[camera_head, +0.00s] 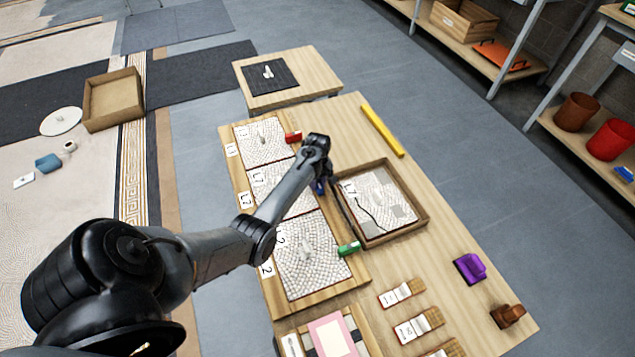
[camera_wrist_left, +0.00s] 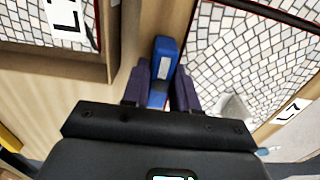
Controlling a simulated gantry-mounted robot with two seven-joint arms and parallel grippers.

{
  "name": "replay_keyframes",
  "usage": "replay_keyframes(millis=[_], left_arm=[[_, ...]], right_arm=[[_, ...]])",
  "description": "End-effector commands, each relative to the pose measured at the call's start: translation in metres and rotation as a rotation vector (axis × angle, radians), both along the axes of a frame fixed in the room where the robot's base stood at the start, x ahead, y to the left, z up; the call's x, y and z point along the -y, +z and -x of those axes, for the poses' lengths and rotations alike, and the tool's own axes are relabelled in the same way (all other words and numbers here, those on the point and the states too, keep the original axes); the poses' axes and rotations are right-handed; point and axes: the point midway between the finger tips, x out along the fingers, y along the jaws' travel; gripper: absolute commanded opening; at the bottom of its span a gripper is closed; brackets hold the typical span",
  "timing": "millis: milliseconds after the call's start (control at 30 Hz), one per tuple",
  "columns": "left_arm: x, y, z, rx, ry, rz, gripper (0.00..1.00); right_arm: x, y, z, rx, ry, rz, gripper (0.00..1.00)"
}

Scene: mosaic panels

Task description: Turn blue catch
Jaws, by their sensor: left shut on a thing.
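The blue catch (camera_wrist_left: 161,66) is a small blue block with a pale label, beside the white mosaic panel (camera_wrist_left: 235,60) in the left wrist view. My left gripper (camera_wrist_left: 161,88) is shut on it, with a dark finger on each side. In the head view the blue catch (camera_head: 320,187) shows only in part, under my left gripper (camera_head: 325,180), at the edge of the middle panel (camera_head: 284,190). A red catch (camera_head: 293,137) sits by the far panel and a green catch (camera_head: 349,248) by the near panel. My right gripper is not in view.
A wooden tray (camera_head: 418,206) with a cracked mosaic panel marked L7 lies right of the gripper. A yellow bar (camera_head: 382,130), a purple block (camera_head: 470,268) and a brown object (camera_head: 507,315) lie on the table. The table is clear between tray and purple block.

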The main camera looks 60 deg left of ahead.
Motion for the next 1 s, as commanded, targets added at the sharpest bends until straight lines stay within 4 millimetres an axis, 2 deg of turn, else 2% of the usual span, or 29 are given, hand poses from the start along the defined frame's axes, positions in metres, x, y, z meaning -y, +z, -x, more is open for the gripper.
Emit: replay_keyframes(millis=[267,467,800,1000], left_arm=[[0.0,0.001,0.0,-0.001,0.021,0.001,0.0],[0.001,0.003,0.0,-0.002,0.105,0.002,0.0],[0.001,0.004,0.0,-0.001,0.388,0.002,0.0],[0.001,0.002,-0.001,-0.001,0.578,0.002,0.0]], right_arm=[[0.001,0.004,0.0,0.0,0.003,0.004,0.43],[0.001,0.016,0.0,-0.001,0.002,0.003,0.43],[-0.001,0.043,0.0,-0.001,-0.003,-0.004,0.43],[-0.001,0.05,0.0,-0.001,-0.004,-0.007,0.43]])
